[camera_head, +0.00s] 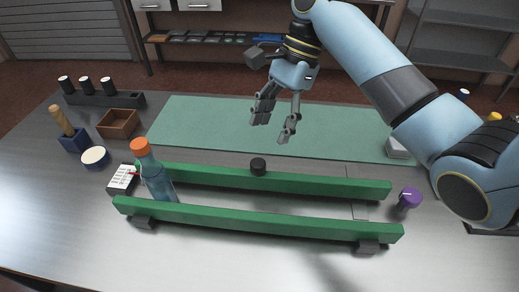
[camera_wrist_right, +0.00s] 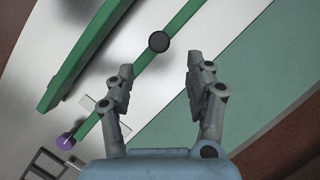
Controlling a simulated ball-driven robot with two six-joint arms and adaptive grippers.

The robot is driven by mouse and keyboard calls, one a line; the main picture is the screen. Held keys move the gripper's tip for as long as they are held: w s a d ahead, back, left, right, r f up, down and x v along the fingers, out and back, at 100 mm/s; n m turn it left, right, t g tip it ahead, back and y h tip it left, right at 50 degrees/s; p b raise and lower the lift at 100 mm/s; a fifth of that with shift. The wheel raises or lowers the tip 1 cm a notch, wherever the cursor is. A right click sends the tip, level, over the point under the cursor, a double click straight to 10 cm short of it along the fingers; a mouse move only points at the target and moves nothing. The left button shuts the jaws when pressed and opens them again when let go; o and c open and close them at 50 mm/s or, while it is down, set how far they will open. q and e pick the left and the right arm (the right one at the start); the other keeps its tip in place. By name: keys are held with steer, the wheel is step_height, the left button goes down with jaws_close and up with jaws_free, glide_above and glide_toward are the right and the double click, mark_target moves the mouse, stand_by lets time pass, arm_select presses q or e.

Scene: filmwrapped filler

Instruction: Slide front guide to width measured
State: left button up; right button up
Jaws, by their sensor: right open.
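Two green guide rails run left to right on the grey table in the head view. The front guide (camera_head: 255,222) is nearer me and the back guide (camera_head: 325,186) lies behind it, with a gap between them. A black knob (camera_head: 258,166) stands at the middle of the back guide; it also shows in the right wrist view (camera_wrist_right: 159,42). A blue bottle with an orange cap (camera_head: 157,180) stands between the guides at their left end. My right gripper (camera_head: 275,132) is open and empty, above and behind the back guide. My left gripper is not in view.
A purple knob (camera_head: 409,199) is at the guides' right end. A black-and-white device (camera_head: 122,178) lies beside the bottle. A wooden tray (camera_head: 118,124), a round white-topped pot (camera_head: 95,158) and a blue holder (camera_head: 74,140) stand at the left. The green mat (camera_head: 210,120) behind is mostly clear.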

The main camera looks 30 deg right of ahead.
mark_target(259, 162)
steer(key=x, duration=0.5)
steer(key=shift+s+a+f, duration=0.1)
steer(key=shift+a+f, duration=0.1)
steer(key=x, duration=0.3)
steer(key=shift+f, duration=0.25)
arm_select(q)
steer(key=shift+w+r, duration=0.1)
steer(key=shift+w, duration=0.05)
arm_select(e)
steer(key=c, duration=0.4)
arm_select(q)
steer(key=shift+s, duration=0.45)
arm_select(e)
jaws_close()
